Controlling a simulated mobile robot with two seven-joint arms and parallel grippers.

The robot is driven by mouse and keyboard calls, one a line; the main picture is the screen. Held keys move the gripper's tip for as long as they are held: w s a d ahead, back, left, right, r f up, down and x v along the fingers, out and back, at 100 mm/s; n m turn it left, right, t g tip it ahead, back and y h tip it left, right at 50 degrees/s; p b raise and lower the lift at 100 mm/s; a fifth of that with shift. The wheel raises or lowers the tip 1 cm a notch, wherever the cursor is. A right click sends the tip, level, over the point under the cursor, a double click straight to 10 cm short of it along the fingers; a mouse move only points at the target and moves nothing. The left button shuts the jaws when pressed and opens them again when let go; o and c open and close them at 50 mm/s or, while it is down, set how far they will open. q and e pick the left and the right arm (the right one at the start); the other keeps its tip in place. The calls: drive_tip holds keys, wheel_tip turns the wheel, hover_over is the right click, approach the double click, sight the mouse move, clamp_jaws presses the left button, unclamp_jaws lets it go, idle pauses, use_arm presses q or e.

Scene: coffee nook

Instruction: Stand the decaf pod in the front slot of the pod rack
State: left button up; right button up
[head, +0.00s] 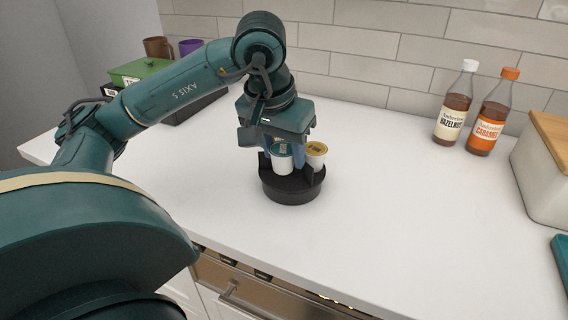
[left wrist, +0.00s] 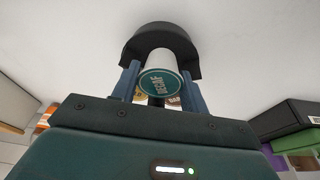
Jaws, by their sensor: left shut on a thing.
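The decaf pod (head: 283,163) is a white cup with a teal lid. My left gripper (head: 283,148) is shut on it, pointing down with a blue finger on each side. The round black pod rack (head: 292,191) stands on the counter, with the decaf pod upright at its front. I cannot tell whether the pod rests on the rack's floor. In the left wrist view the lid (left wrist: 163,85) reads DECAF, between the fingers and against the black rack (left wrist: 160,38). A yellow-lidded pod (head: 316,151) stands in the rack to the right. My right gripper is out of view.
A hazelnut bottle (head: 452,112) and a caramel bottle (head: 489,118) stand at the back right. A white bin with a wooden lid (head: 548,160) is at the right edge. A green-topped box (head: 142,70) is at the back left. The counter right of the rack is clear.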

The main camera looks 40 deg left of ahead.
use_arm(q)
wheel_tip(320, 180, down, 2)
drive_tip(key=shift+f, duration=0.2)
drive_tip(key=shift+f, duration=0.15)
drive_tip(key=o, duration=0.7)
drive_tip(key=shift+c, duration=0.2)
